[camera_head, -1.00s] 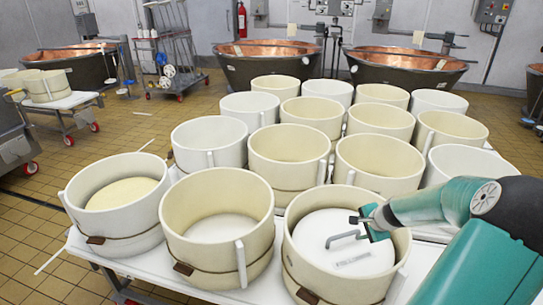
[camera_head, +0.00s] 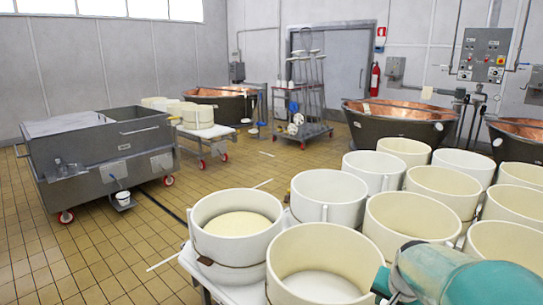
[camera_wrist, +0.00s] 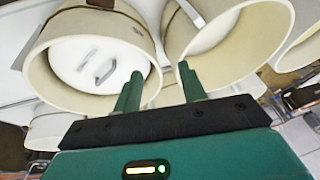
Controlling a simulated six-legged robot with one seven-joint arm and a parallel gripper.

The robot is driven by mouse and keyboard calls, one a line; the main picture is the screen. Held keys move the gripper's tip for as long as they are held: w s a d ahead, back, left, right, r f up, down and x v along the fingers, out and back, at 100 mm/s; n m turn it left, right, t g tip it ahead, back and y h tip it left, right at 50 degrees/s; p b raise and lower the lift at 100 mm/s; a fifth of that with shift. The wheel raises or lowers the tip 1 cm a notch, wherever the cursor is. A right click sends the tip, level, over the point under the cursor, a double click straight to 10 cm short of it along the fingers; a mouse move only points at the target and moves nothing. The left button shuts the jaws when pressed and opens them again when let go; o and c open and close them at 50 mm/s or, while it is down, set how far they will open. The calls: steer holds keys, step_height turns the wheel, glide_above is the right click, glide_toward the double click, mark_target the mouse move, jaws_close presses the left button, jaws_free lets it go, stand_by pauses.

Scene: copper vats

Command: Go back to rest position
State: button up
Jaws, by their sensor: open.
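My gripper (camera_wrist: 160,88) shows in the wrist view with its two green fingers apart and nothing between them. In that view a cream mould (camera_wrist: 50,70) at the upper left holds a white lid (camera_wrist: 100,62) with a grey handle. The gripper is apart from the lid, and an empty mould (camera_wrist: 235,68) lies beyond its right finger. In the head view part of my teal arm crosses the lower right corner, and the fingers are not visible there.
Several round moulds (camera_head: 410,220) crowd a white table at the right. One mould (camera_head: 205,240) holds a pale cheese (camera_head: 238,224). A grey wheeled tank (camera_head: 100,160) stands at the left. Copper vats (camera_head: 395,112) line the back. Tiled floor (camera_head: 100,255) is open at the lower left.

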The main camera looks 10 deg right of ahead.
steer(key=s+a+r+n, duration=0.2)
steer(key=s+a+n, duration=0.1)
steer(key=s+a, duration=0.1)
steer(key=s+a+r+n+t+y, duration=0.1)
steer(key=s+a+r+n, duration=0.1)
steer(key=a, duration=0.5)
steer(key=s+a+r+n, duration=0.3)
steer(key=s+a+r, duration=0.1)
steer(key=s+a, duration=0.2)
steer(key=shift+s+a+n+y, duration=0.15)
steer(key=shift+n+y, duration=0.15)
